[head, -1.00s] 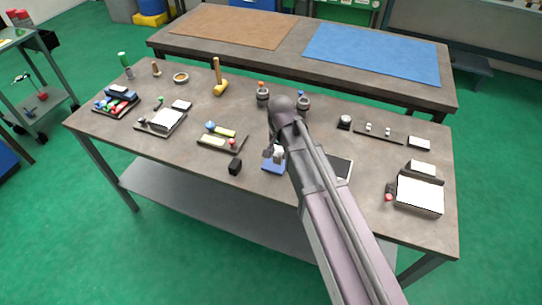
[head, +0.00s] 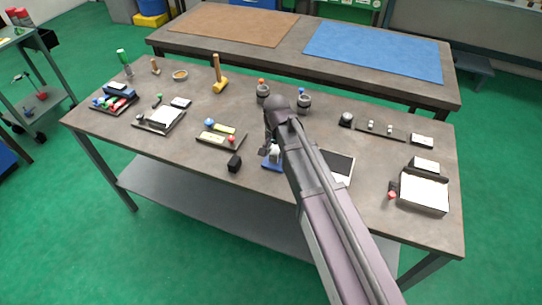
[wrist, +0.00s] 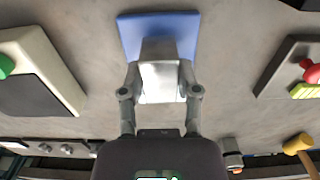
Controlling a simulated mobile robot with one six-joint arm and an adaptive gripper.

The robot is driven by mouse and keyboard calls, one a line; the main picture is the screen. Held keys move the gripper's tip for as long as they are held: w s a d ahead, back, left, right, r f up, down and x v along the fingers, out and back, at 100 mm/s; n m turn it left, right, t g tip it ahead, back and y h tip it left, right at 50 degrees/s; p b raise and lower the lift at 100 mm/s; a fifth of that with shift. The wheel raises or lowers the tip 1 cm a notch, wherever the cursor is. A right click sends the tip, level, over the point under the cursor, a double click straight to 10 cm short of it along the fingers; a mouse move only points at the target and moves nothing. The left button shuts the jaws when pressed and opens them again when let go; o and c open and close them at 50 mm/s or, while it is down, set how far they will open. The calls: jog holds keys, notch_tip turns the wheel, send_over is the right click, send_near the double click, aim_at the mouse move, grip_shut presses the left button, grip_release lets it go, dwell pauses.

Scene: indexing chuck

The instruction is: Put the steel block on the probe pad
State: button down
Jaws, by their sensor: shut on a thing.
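My gripper (wrist: 160,92) is shut on the steel block (wrist: 160,75), a pale grey, shiny block with one finger on each side. In the head view the block (head: 273,155) shows as a small light patch beside my gripper (head: 268,148), partly hidden by my arm. A flat blue pad (wrist: 134,34), the likely probe pad, lies right at the block in the wrist view. Its blue edge also shows in the head view (head: 265,164). The block overlaps the pad in both views; I cannot tell whether it touches it.
A black cube (head: 234,163) stands left of the blue pad. A white-edged dark panel (head: 342,166) lies to the right, partly behind my arm. A tray with yellow strips (head: 221,139) lies to the left.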

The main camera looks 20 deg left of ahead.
aim_at(276, 151)
jog(key=shift+f, duration=0.5)
jog(key=shift+f+b, duration=0.15)
jog(key=shift+b, duration=0.25)
jog(key=shift+c, duration=1.6)
grip_release()
notch_tip(276, 151, up, 12)
jog(key=p, duration=1.2)
jog(key=shift+r, duration=0.2)
jog(key=s+d, duration=0.3)
jog(key=d, duration=1.4)
jog(key=s+d+n, duration=0.1)
jog(key=s+d, duration=0.1)
jog(key=d, duration=1.6)
jog(key=shift+s, duration=0.4)
